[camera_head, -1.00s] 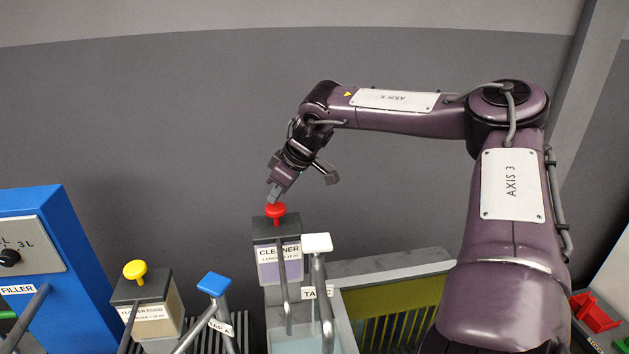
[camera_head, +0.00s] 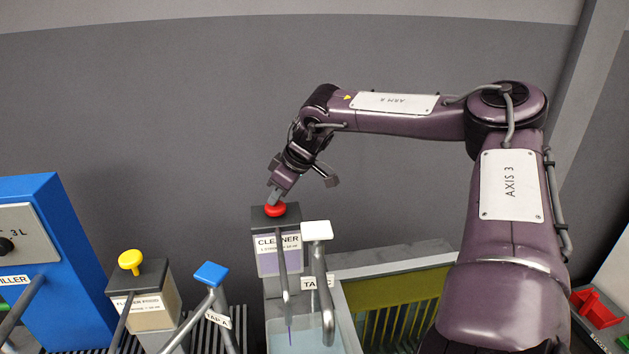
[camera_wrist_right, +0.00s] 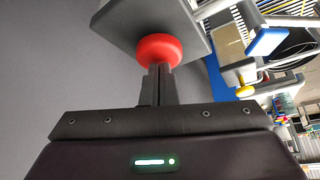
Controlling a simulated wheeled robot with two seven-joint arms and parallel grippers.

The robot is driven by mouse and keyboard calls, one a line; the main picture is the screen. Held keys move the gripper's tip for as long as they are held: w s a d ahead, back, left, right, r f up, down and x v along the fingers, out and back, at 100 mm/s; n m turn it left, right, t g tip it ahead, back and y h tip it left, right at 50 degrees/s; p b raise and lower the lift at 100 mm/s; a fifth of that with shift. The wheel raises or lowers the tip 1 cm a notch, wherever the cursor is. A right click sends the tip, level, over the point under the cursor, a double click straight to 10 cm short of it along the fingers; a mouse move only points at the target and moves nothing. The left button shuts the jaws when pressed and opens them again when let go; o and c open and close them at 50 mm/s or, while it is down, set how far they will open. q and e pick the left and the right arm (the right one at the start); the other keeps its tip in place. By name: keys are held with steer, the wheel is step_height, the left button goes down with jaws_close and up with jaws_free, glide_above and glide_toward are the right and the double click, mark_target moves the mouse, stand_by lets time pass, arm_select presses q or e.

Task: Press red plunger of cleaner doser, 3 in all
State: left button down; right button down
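The cleaner doser (camera_head: 277,250) is a grey-topped box with a purple-tinted body and a "CLEANER" label. Its red plunger (camera_head: 275,210) sits low against the top, with no stem showing. My right gripper (camera_head: 273,197) points down with its fingertips on the red plunger. In the right wrist view, the fingers (camera_wrist_right: 157,72) are together and meet the rim of the red knob (camera_wrist_right: 158,49), with nothing between them. A thin purplish stream runs down below the doser's spout (camera_head: 283,275) into a clear container (camera_head: 300,338). My left gripper is out of view.
A white-topped tap (camera_head: 317,231) stands right beside the doser. To the left are the flower food doser (camera_head: 150,300) with a yellow plunger, a blue-topped tap (camera_head: 211,274) and a blue filler (camera_head: 50,250). A green-yellow slatted bin (camera_head: 395,300) is at right.

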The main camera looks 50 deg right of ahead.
mark_target(277, 206)
step_height(277, 206, up, 7)
steer(key=p, duration=0.4)
steer(key=shift+p, duration=0.3)
steer(key=shift+r, duration=0.1)
step_height(277, 206, down, 2)
steer(key=m+h, duration=0.1)
steer(key=m, duration=0.2)
steer(key=m+h+p, duration=0.1)
steer(key=m+h, duration=0.1)
steer(key=m, duration=0.1)
steer(key=shift+a, duration=0.15)
steer(key=shift+f, duration=0.5)
stand_by(0.4)
steer(key=shift+f+b, duration=0.15)
steer(key=shift+b, duration=0.2)
stand_by(1.6)
